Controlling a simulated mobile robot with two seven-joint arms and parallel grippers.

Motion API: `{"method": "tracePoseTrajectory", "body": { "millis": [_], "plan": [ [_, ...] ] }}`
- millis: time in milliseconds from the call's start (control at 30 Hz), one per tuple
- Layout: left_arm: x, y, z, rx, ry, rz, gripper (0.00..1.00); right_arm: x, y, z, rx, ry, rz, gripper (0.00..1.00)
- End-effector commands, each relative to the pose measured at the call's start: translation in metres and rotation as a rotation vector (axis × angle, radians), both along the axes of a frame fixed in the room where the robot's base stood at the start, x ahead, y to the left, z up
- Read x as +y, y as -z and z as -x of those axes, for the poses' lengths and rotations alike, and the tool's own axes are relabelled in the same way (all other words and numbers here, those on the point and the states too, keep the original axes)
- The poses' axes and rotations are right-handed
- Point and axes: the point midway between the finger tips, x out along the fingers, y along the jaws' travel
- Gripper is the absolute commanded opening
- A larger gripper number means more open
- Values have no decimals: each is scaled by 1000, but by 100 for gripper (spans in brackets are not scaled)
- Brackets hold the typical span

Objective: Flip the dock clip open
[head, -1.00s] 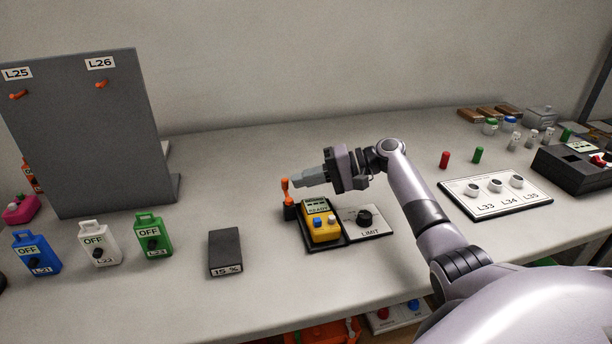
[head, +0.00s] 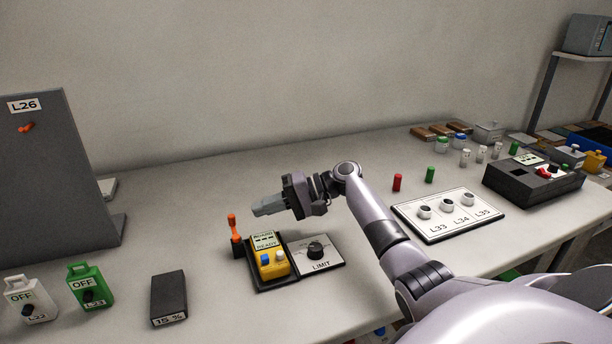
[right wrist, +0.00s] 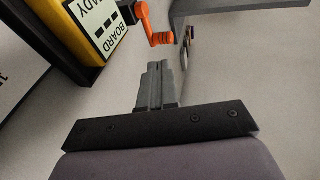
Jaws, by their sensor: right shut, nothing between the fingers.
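The orange dock clip (head: 232,224) stands upright on a small black base at the left edge of the dark dock (head: 257,285). In the right wrist view the clip (right wrist: 158,38) lies just beyond my fingertips, beside the yellow meter. The yellow meter (head: 272,268) sits in the dock; its display reads BOARD READY. My right gripper (head: 256,211) is shut and empty, to the right of the clip's top, with a gap between them in the head view. In the right wrist view my right gripper (right wrist: 158,68) shows its fingers together. My left gripper is out of view.
A LIMIT plate with a black knob (head: 316,249) adjoins the dock. A dark 15 % block (head: 169,297) stands to its left, and a grey panel (head: 65,170) rises farther left. A white L33–L35 plate (head: 446,214) lies right. The table behind the dock is clear.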

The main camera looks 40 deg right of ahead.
Motion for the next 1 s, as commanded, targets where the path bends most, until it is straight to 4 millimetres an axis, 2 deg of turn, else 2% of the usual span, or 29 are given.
{"method": "tracePoseTrajectory", "body": {
  "millis": [133, 200, 300, 500, 733, 1000],
  "plan": [
    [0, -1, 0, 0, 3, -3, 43, -1, -1, -2, -1, 1, 1, 0],
    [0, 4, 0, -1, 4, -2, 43, -22, -7, -3, -1, 5, 1, 0],
    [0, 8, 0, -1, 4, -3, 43, -42, -13, -3, -1, 5, 1, 0],
    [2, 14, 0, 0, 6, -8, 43, -73, -23, -3, -1, 3, 0, 0],
    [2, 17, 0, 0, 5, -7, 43, -89, -28, -4, -1, 1, 1, 0],
    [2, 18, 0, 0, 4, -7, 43, -93, -30, -3, 0, -1, 0, 0]
  ]
}}
